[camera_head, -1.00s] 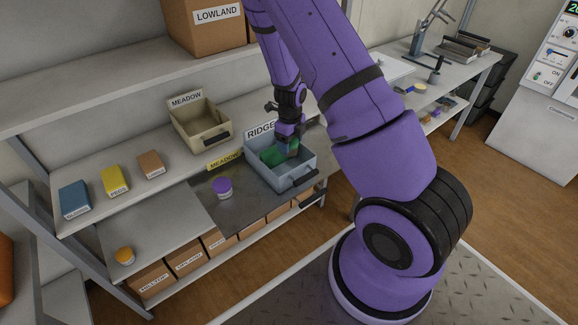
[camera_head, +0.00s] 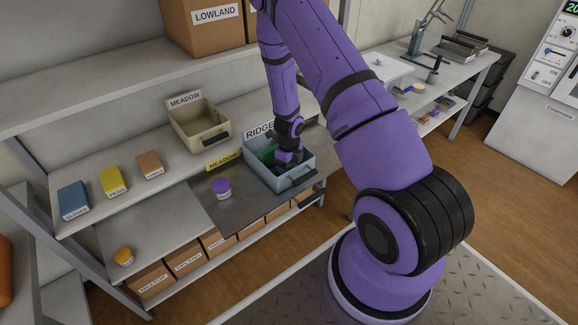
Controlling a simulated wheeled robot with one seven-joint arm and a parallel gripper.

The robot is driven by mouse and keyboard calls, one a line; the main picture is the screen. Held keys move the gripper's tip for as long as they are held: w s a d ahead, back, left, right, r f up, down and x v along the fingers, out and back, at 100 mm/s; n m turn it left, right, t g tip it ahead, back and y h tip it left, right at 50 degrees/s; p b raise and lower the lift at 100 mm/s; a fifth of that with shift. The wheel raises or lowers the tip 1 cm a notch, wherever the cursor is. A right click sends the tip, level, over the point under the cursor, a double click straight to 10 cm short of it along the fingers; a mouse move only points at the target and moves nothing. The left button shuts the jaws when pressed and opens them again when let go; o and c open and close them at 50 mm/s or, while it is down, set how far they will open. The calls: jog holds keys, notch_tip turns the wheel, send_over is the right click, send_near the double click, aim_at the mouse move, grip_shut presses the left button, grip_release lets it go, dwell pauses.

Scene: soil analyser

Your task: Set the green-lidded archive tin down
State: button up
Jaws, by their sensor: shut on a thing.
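The green-lidded archive tin (camera_head: 266,156) shows only as a green patch inside the blue-grey bin (camera_head: 268,178) marked with a partly hidden label starting "RIDGE". My gripper (camera_head: 288,166) reaches down into this bin and is shut on the tin. My wrist and the bin's front wall hide the fingertips and most of the tin. I cannot tell whether the tin touches the bin's floor.
A beige MEADOW bin (camera_head: 187,132) stands left of the blue-grey bin. A purple-lidded jar (camera_head: 221,188) stands on the dark shelf area in front. Blue, yellow (camera_head: 114,182) and brown boxes sit further left. A LOWLAND carton (camera_head: 200,25) stands on the upper shelf.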

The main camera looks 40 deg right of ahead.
jog(key=shift+f, duration=0.1)
jog(key=o, duration=1.1)
